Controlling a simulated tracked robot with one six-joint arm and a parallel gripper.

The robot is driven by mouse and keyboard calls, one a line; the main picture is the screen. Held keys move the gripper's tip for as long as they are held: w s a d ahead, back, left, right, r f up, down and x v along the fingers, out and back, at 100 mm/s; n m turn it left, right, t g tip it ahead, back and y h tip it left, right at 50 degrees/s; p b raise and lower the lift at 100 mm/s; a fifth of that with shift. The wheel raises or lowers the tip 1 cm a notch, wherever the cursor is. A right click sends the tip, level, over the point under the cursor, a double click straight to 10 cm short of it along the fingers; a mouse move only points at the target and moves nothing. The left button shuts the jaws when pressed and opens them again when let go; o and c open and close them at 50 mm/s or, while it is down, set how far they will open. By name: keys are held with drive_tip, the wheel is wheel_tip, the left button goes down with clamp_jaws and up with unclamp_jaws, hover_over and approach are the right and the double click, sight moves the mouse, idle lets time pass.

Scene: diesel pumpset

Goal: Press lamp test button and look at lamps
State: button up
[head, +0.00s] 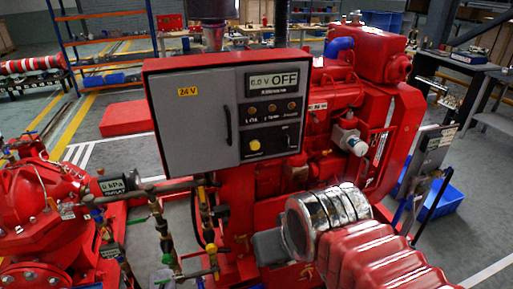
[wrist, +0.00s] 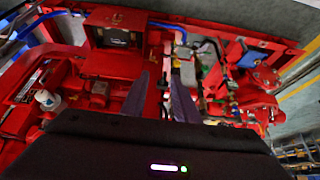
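The control box (head: 192,125) is red with a grey door and stands upright in the middle of the head view. On its right part a display (head: 273,82) reads "0.0 V OFF". Below it a black plate carries three small amber-brown lamps (head: 272,107), which look dim. Under them is a round yellow button (head: 255,145); its label is too small to read, so I cannot tell whether it is the lamp test button. My gripper (wrist: 161,75) shows in the wrist view with two dark fingers apart and nothing between them. It is not touching the box.
Red engine parts (head: 340,95) stand behind and right of the box. A red pump (head: 35,205) and pipes with yellow-handled valves (head: 205,200) lie to the left and below. A silver ring and red ribbed cylinder fill the lower right. The box front looks unobstructed in the head view.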

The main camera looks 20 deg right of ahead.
clamp_jaws()
idle(1.4)
